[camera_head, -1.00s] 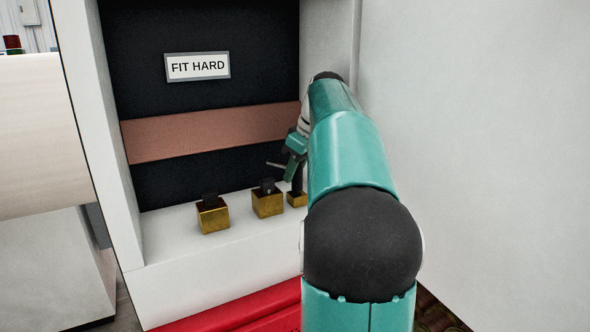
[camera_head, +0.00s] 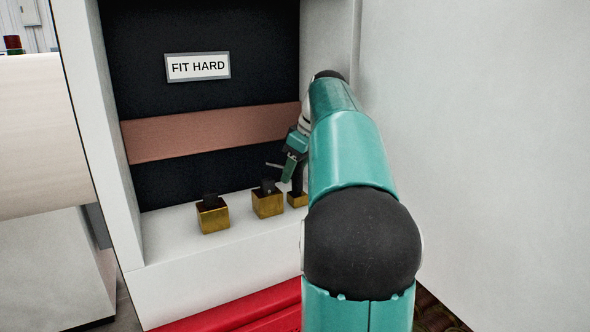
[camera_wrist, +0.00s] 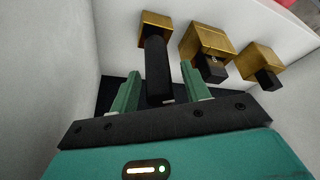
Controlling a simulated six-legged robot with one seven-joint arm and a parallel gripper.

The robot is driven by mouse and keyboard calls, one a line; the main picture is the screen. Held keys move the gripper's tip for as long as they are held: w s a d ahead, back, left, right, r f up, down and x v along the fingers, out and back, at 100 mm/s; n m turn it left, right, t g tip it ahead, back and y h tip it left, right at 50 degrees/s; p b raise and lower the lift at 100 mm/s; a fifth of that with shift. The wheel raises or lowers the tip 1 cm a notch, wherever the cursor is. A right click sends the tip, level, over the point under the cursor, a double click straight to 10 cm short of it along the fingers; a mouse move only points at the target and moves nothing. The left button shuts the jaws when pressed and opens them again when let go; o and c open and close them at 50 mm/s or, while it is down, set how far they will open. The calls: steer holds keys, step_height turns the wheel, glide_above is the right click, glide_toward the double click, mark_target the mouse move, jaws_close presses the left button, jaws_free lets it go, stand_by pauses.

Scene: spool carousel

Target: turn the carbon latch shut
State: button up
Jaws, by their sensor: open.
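Three brass blocks with black parts stand in a row on the white ledge; no label shows which one is the carbon latch. The right brass block (camera_head: 297,200) is partly hidden by my arm. In the wrist view, the leftmost brass block (camera_wrist: 156,22) carries a long black lever (camera_wrist: 157,70), which lies between my two green fingers. My gripper (camera_wrist: 161,76) is open around this lever, with a visible gap on each side. In the head view my gripper (camera_head: 285,172) is just above the right block, partly hidden by my arm.
The middle brass block (camera_head: 267,204) and left brass block (camera_head: 213,218) have short black tops and stand close by. Behind them is a dark panel with a "FIT HARD" sign (camera_head: 198,67) and a copper-coloured band (camera_head: 210,132). A white wall (camera_head: 480,150) stands close on the right.

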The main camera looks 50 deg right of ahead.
steer(key=shift+r, duration=0.45)
steer(key=s+a+r, duration=0.9)
steer(key=s+r, duration=0.1)
steer(key=r, duration=0.1)
steer(key=shift+s+r, duration=0.4)
steer(key=shift+c, duration=0.5)
